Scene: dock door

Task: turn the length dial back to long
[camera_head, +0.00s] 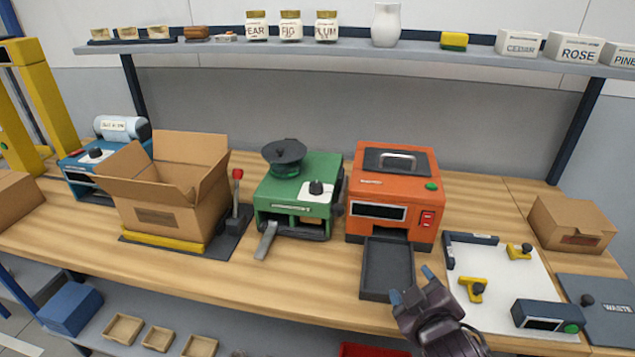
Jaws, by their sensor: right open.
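A green machine (318,171) stands mid-bench with a black reel on top and a grey strip at its front. A black dial (316,187) sits on a white plate on its top; its marks are too small to read. A blue machine (84,175) at the left, carrying a white roll, also has a black dial (95,153). I cannot tell from lettering which is the length dial. My right gripper (411,284) is open and empty by the front of the orange machine's tray, to the right of and nearer than the green machine, touching neither dial. My left gripper is not in view.
An orange machine (393,166) with a dark tray (372,276) stands right of the green one. An open carton (180,205) and a red-knobbed lever (238,175) stand left of it. A white board (500,265) with yellow clamps lies at right. Bare bench shows along the front.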

